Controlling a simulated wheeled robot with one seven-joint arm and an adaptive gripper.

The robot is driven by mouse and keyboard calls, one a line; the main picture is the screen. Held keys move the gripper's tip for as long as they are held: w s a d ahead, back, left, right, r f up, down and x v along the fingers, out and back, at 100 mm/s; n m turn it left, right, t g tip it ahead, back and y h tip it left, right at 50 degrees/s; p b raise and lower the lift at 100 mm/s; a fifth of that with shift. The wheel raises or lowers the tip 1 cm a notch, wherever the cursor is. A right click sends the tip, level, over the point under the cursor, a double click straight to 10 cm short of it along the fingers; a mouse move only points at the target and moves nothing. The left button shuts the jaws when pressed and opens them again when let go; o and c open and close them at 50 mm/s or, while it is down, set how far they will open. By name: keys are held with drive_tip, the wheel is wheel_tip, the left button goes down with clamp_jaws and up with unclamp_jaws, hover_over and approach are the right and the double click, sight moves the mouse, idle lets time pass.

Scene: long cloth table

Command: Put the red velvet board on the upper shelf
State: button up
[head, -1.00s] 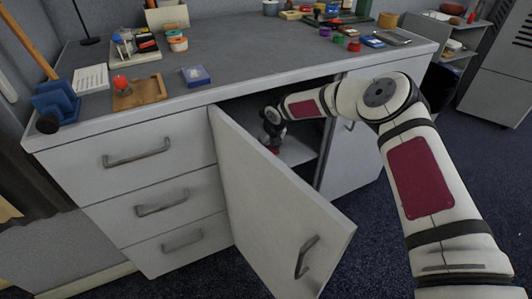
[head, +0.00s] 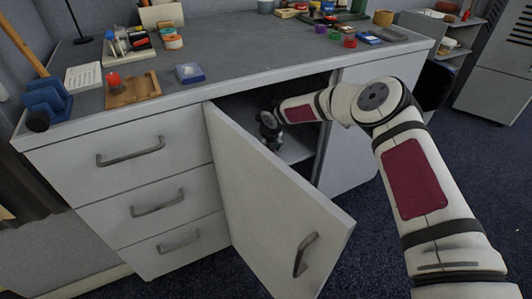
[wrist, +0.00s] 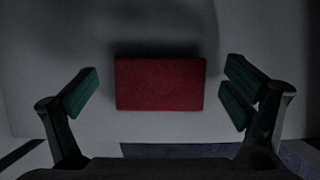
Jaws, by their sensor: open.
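The red velvet board (wrist: 160,84) lies flat on a pale shelf surface (wrist: 60,50) inside the cabinet, in the middle of the wrist view. My gripper (wrist: 160,97) is open, with one green-padded finger on each side of the board and a gap on both sides. In the head view my gripper (head: 270,135) reaches into the open cabinet, partly hidden behind the door. The board is not visible in the head view now.
The cabinet door (head: 270,200) stands open in front of the compartment. Drawers (head: 155,205) are to its left. The desktop (head: 250,55) above carries a wooden tray (head: 132,90), a blue box (head: 190,73) and small jars. The cabinet's right side is close to my arm.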

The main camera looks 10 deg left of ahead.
drive_tip(key=p+v, duration=0.2)
drive_tip(key=v, duration=0.3)
drive_tip(key=shift+r, duration=0.4)
drive_tip(key=s+d+p, duration=0.2)
drive_tip(key=s+d, duration=0.4)
drive_tip(key=s, duration=0.4)
drive_tip(key=shift+d+f, duration=0.3)
drive_tip(key=shift+d, duration=0.1)
drive_tip(key=s+d+r+m+t+h, duration=0.1)
drive_tip(key=s+d+r+m+h, duration=0.15)
drive_tip(key=d+r+m, duration=0.75)
drive_tip(key=s+d+r+m+h, duration=0.25)
drive_tip(key=d+r+m, duration=0.35)
drive_tip(key=r, duration=0.7)
drive_tip(key=s+d+r+m+g+h, duration=0.2)
drive_tip(key=s+d+r+m, duration=0.65)
drive_tip(key=s+r, duration=0.3)
drive_tip(key=s+a+m+g+y, duration=0.1)
drive_tip(key=s+m+y, duration=0.1)
drive_tip(key=s+m, duration=0.7)
drive_tip(key=s+a+r+m+g+y, duration=0.1)
drive_tip(key=s+m, duration=0.8)
drive_tip(key=s, duration=1.2)
drive_tip(key=shift+a+r+g+y, duration=0.35)
drive_tip(key=shift+a+y, duration=0.15)
drive_tip(key=shift+y, duration=0.2)
